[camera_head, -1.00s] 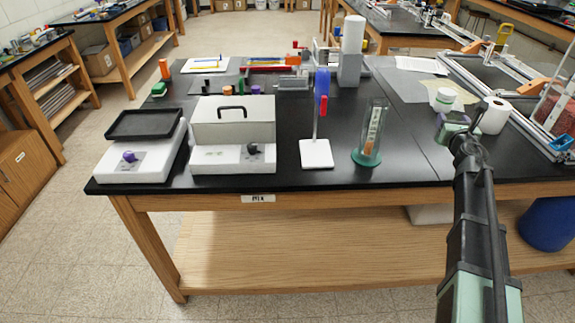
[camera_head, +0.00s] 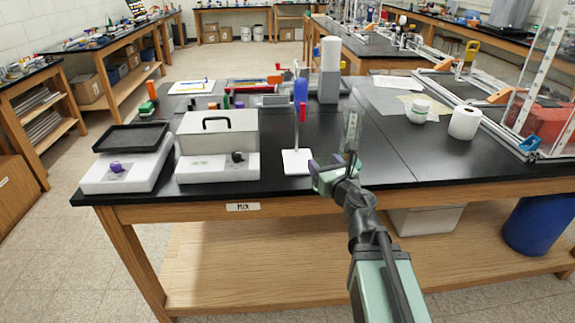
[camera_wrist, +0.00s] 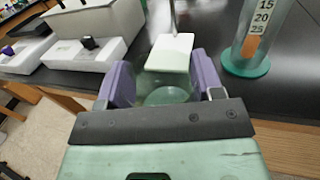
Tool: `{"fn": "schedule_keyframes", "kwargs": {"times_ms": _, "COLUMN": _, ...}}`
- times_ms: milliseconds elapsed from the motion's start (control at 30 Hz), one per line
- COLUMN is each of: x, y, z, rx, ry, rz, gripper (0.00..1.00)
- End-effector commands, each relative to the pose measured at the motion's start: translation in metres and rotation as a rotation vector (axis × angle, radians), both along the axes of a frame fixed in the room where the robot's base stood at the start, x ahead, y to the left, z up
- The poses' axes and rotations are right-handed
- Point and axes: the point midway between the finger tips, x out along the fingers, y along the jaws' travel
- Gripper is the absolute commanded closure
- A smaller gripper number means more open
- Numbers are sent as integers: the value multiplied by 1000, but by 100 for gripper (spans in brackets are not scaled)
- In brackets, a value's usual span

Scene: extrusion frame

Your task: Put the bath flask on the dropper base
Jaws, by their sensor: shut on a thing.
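The dropper base is a white plate (camera_head: 296,161) with an upright rod and a blue part above it, standing near the table's front edge. In the wrist view the white plate (camera_wrist: 171,52) lies just beyond my fingertips. My gripper (camera_head: 324,170) is just right of and in front of the plate. Its purple fingers (camera_wrist: 166,92) are shut on a pale green, see-through round thing (camera_wrist: 168,96), which I take to be the bath flask. Only part of it shows between the fingers; in the head view I cannot make it out.
A clear graduated cylinder (camera_wrist: 247,50) on a green foot stands close right of the dropper base. White instruments (camera_head: 217,150) stand to the left, one with a black tray (camera_head: 132,137). A paper roll (camera_head: 464,123) and a jar (camera_head: 418,111) are at the right.

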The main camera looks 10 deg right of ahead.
Motion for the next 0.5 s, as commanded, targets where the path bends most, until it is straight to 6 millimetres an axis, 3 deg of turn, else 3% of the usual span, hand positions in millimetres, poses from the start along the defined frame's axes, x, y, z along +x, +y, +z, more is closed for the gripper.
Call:
{"fn": "schedule_keyframes", "kwargs": {"times_ms": 167, "x": 19, "y": 3, "z": 0, "rx": 0, "ry": 0, "rz": 1, "gripper": 65}}
{"fn": "schedule_keyframes", "kwargs": {"times_ms": 500, "x": 110, "y": 20, "z": 0, "rx": 0, "ry": 0, "rz": 1, "gripper": 65}}
